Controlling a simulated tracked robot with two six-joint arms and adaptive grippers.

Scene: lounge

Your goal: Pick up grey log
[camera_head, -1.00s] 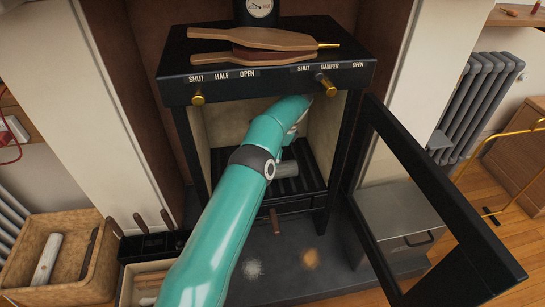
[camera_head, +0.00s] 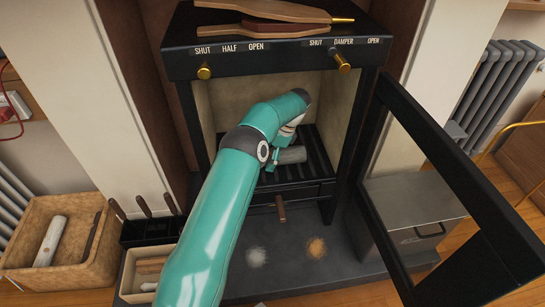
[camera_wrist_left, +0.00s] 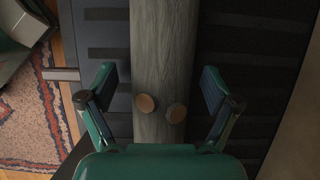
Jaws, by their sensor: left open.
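The grey log (camera_head: 292,155) lies on the dark slatted grate inside the open stove (camera_head: 279,58). In the left wrist view the log (camera_wrist_left: 162,50) runs away from me between the two fingers, with two round tan spots on it. My left gripper (camera_wrist_left: 159,72) is open around the log, one finger on each side, with gaps showing. In the head view my left arm reaches into the stove, and the gripper (camera_head: 274,157) is partly hidden behind its own wrist at the log's left end. My right gripper is not in view.
The stove door (camera_head: 447,160) stands open at the right. A metal box (camera_head: 412,210) sits behind it. A basket (camera_head: 25,220) with logs and a tool holder (camera_head: 150,230) stand at the left. Wooden bellows (camera_head: 265,10) lie on the stove top.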

